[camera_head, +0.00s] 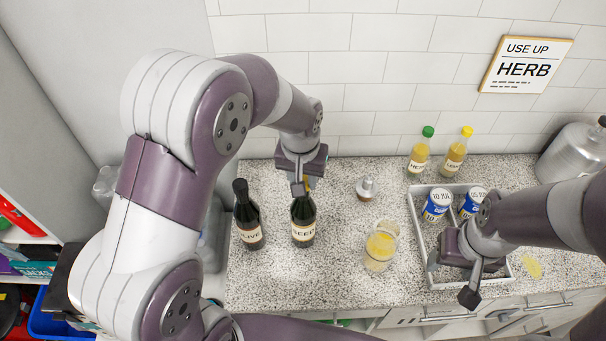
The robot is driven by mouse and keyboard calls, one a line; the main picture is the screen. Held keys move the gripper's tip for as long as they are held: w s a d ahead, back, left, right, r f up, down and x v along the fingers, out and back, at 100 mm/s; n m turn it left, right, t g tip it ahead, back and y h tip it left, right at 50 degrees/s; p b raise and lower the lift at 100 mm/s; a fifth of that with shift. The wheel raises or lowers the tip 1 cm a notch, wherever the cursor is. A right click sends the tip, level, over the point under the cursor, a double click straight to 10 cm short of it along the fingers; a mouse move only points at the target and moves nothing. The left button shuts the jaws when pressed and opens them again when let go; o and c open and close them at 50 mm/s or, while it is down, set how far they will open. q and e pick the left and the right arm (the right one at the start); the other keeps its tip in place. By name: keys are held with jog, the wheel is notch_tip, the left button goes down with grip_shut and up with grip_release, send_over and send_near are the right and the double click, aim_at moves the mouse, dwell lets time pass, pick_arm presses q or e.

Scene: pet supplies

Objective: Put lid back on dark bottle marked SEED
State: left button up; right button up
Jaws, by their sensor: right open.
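The dark bottle marked SEED (303,229) stands upright on the speckled counter, left of the middle. My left gripper (301,187) is right over its top, pointing down. Its fingers hide the bottle's mouth. A small yellowish bit shows beside the fingers, too small to name. I cannot tell whether the fingers hold a lid or the neck. A small silver piece with a brownish base (366,189), possibly a stopper, stands on the counter to the right. My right gripper (451,279) is open over the front of the grey tray (425,215).
A dark capped bottle, its label partly readable as LIVE (250,234), stands close left of SEED. A glass jar with yellow contents (380,247) stands to the right. Two blue-and-white cans (437,208) are in the tray. Green-capped (419,158) and yellow-capped (455,158) bottles stand behind.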

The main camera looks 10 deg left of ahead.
dwell(0.6)
pick_arm(q)
jog(key=shift+f, duration=0.1)
jog(key=o, duration=1.6)
jog(key=shift+c, duration=0.2)
notch_tip(320, 180, up, 7)
jog(key=p, duration=0.6)
grip_shut()
jog(key=shift+f, duration=0.2)
dwell(0.6)
